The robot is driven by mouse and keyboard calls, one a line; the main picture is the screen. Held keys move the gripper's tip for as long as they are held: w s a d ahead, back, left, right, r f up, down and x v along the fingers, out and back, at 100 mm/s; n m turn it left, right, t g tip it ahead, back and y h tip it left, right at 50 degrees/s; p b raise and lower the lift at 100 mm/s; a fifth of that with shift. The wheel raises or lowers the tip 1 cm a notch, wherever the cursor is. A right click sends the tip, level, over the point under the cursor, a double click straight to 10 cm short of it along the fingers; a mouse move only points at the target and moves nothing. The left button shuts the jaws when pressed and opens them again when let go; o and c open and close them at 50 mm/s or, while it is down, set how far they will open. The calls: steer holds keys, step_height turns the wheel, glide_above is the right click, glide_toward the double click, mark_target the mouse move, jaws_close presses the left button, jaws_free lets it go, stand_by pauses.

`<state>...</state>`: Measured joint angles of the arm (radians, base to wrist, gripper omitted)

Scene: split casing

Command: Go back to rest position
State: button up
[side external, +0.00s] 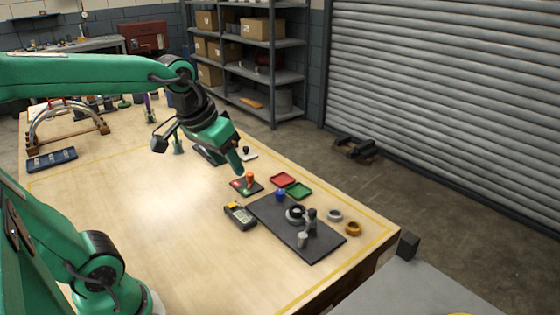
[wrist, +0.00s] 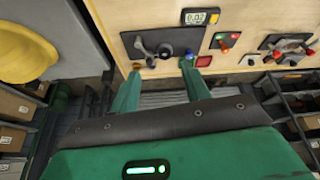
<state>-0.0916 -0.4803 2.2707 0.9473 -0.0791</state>
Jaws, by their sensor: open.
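My gripper (side external: 236,160) hangs above the wooden table, near the small dark plate with a red-orange knob (side external: 249,178). In the wrist view its two green fingers (wrist: 160,72) are spread apart, with nothing between them. On the dark mat (side external: 270,213) stand a blue knob (side external: 281,195), a round part with a light ring (side external: 295,214), a dark upright part (side external: 311,216) and a pale cylinder (side external: 302,240). In the side view, the gripper is apart from the mat and its parts.
A handheld meter (side external: 240,216) lies left of the mat. The table's left middle (side external: 130,195) is clear.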

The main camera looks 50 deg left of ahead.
steer(key=s+d+f+m+t, duration=0.1)
steer(key=s+d+f+m, duration=0.1)
steer(key=s, duration=0.4)
steer(key=shift+d+f, duration=0.25)
steer(key=shift+d, duration=0.05)
